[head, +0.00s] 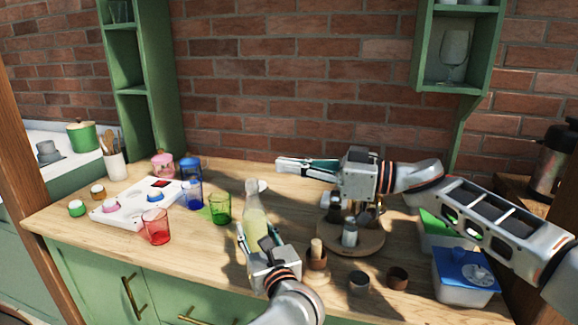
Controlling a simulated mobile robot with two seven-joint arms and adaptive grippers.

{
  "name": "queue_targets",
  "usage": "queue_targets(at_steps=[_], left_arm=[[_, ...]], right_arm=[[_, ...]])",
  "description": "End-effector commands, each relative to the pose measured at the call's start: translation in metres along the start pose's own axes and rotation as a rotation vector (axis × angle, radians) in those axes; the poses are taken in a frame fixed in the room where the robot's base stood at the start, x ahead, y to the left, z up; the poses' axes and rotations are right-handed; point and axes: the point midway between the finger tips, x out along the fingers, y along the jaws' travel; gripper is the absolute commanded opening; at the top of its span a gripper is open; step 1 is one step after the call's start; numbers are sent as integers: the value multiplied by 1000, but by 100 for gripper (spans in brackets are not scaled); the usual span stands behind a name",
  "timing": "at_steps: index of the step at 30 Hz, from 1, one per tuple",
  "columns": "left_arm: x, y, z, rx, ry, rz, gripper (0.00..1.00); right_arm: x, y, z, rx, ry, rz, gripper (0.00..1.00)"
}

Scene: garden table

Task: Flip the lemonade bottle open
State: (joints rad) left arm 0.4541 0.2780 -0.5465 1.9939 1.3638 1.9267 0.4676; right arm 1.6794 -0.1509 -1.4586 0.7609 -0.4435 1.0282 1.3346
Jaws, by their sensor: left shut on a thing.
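The lemonade bottle (254,215), clear with pale yellow liquid, stands upright near the middle of the wooden table. My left gripper (257,236) is shut on its lower body from the front, hiding its base. The bottle's top is in view, but its closure is too small to make out. My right gripper (292,167) is in the air to the right of and beyond the bottle, pointing left, apart from it. Its fingers overlap in this view, so its opening is unclear.
Green (220,208), blue (193,195) and red (156,227) glasses stand left of the bottle, near a white tray (130,217). A round wooden stand (352,243) with jars, small brown cups (397,277) and a blue-lidded box (464,284) are at right.

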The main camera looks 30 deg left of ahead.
Motion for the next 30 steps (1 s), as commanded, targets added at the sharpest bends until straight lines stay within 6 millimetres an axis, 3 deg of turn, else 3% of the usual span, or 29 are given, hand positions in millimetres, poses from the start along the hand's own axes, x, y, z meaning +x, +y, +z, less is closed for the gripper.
queue_targets(at_steps=[5, 6, 7, 20, 23, 30], left_arm=[[0, 0, -2, 1, 4, -1, 0], [0, 0, -2, 1, 4, -1, 47], [0, 0, -2, 1, 4, -1, 55], [-5, 0, -1, -1, 2, -1, 57], [-16, -1, -2, -1, 5, -3, 57], [-64, -1, -3, -1, 8, -3, 57]], right_arm=[[0, 0, 1, 1, 0, 0, 0], [0, 0, 1, 1, 0, 0, 0], [0, 0, 1, 1, 0, 0, 0], [0, 0, 0, 0, 0, 0, 0], [0, 0, 0, 0, 0, 0, 0], [0, 0, 0, 0, 0, 0, 0]])
